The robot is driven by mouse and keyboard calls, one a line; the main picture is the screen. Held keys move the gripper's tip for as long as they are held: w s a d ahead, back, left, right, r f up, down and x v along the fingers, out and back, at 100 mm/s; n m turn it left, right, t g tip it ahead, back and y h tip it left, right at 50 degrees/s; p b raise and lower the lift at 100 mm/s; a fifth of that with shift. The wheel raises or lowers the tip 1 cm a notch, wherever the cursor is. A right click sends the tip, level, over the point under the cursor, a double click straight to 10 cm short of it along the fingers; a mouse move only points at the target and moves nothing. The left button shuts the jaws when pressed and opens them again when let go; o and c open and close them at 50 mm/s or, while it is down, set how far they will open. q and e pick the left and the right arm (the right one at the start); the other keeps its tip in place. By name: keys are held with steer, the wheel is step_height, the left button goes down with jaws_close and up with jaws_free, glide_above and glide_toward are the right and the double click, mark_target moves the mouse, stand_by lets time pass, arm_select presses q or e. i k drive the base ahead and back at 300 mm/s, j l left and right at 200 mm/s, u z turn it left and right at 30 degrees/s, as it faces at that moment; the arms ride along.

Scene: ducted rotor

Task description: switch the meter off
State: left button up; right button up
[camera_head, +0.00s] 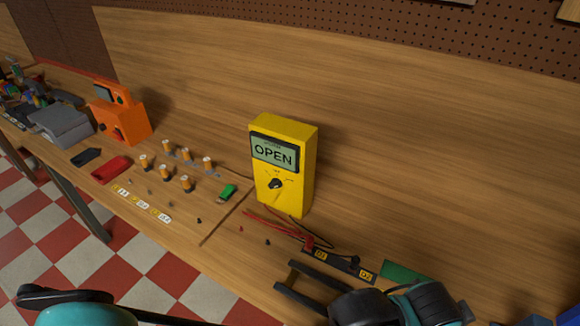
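The yellow meter (279,165) stands upright on the wooden bench near the middle of the head view. Its grey display (273,153) reads OPEN. Below it is a black rotary knob (276,183) with small markings around it; the exact pointer setting is too small to tell. My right gripper (285,275) is at the bottom centre, in front of and below the meter. Its two black fingers are apart with nothing between them. My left gripper (70,297) is partly in view at the bottom left, cut off by the edge; its fingertips are not clear.
Red and black leads (272,223) lie in front of the meter, near a black block labelled D1 and D2 (340,264). Several orange-and-white posts (186,156) and a green piece (227,191) lie left. An orange device (120,115) stands farther left.

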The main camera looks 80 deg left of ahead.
mark_target(276, 183)
steer(key=u, duration=2.75)
